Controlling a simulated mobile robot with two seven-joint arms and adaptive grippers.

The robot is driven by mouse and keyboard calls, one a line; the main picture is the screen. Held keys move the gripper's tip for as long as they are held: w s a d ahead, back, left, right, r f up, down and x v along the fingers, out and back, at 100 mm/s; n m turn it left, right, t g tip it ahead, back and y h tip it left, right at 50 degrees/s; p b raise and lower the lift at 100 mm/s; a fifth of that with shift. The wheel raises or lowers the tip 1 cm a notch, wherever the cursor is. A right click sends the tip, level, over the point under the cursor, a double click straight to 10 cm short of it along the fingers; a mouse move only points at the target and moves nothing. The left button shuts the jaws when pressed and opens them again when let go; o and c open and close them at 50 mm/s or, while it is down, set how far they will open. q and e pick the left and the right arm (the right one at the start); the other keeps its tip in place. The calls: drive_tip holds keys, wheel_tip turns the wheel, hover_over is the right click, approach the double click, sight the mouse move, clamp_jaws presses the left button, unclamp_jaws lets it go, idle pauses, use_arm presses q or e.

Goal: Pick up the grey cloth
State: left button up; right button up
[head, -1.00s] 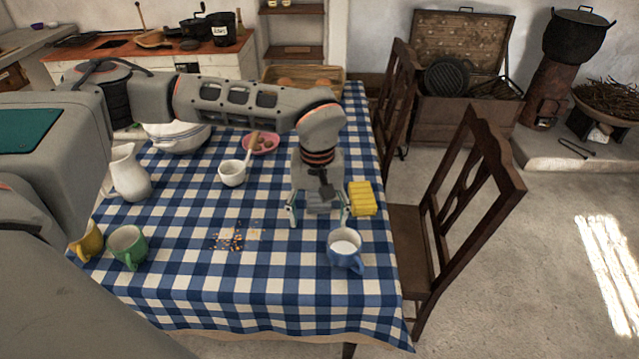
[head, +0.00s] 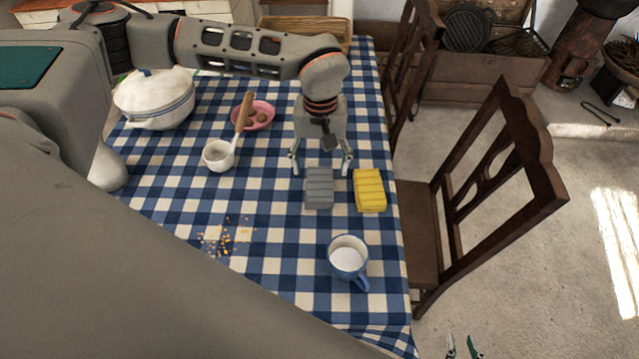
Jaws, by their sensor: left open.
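The grey cloth (head: 319,189) lies folded on the blue checked tablecloth, left of a yellow cloth (head: 369,190) with a narrow gap between them. My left gripper (head: 320,168) points down at the far edge of the grey cloth. It is open and empty, with its fingertips spread wider than the cloth, one toward each side. Its height above the table is hard to tell. My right gripper (head: 462,347) shows only as two parted fingertips at the bottom edge, off the table's right side.
A blue mug (head: 348,257) with white contents stands in front of the cloths. Crumbs (head: 222,237) lie to the left. A wooden chair (head: 499,180) is at the right.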

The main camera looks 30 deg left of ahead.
sight(320, 181)
use_arm(q)
wheel_tip(320, 181, down, 5)
drive_tip(key=shift+s+f, duration=0.1)
drive_tip(key=c, duration=1.1)
